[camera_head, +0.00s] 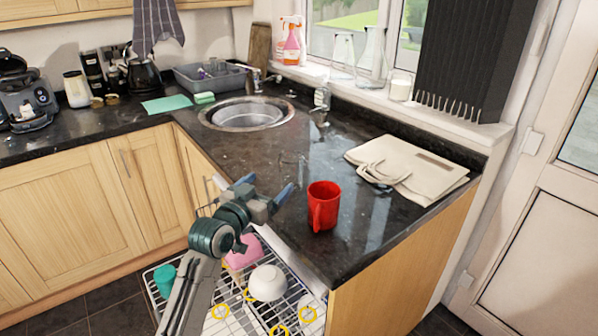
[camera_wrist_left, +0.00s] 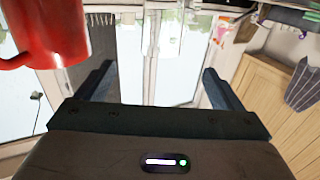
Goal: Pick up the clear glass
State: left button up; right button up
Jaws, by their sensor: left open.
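A clear glass (camera_head: 292,172) stands on the dark granite counter, its faint rim and sides showing just beyond my left gripper in the head view. Its lower part is hard to make out against the counter. My left gripper (camera_head: 266,189) is open, its two blue-grey fingers apart above the counter's front edge, on the near side of the glass. In the left wrist view the open fingers (camera_wrist_left: 157,85) frame a bright, see-through area; I cannot clearly tell the glass from the background there. My right gripper is not in view.
A red mug (camera_head: 323,206) stands right of my left gripper, close by. A beige cloth bag (camera_head: 410,165) lies at the right. The sink (camera_head: 246,114) is behind. Below the counter edge is an open dishwasher rack (camera_head: 205,300) with a white bowl (camera_head: 268,283).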

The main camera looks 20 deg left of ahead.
aim_at(285, 164)
pick_arm(q)
jog(key=shift+x, duration=1.2)
jog(key=shift+p+x, duration=0.3)
jog(key=shift+x, duration=0.85)
jog(key=shift+w+r, duration=0.15)
jog(key=shift+r, duration=0.25)
jog(key=shift+w+d, duration=0.15)
jog(key=shift+w, duration=0.45)
jog(key=p+x, duration=0.1)
jog(key=x, duration=0.3)
jog(key=shift+r+p, duration=0.15)
jog(key=shift+p, duration=0.2)
jog(key=shift+w+f, duration=0.2)
jog(key=shift+w, duration=0.35)
jog(key=shift+r, duration=0.1)
jog(key=c, duration=1.5)
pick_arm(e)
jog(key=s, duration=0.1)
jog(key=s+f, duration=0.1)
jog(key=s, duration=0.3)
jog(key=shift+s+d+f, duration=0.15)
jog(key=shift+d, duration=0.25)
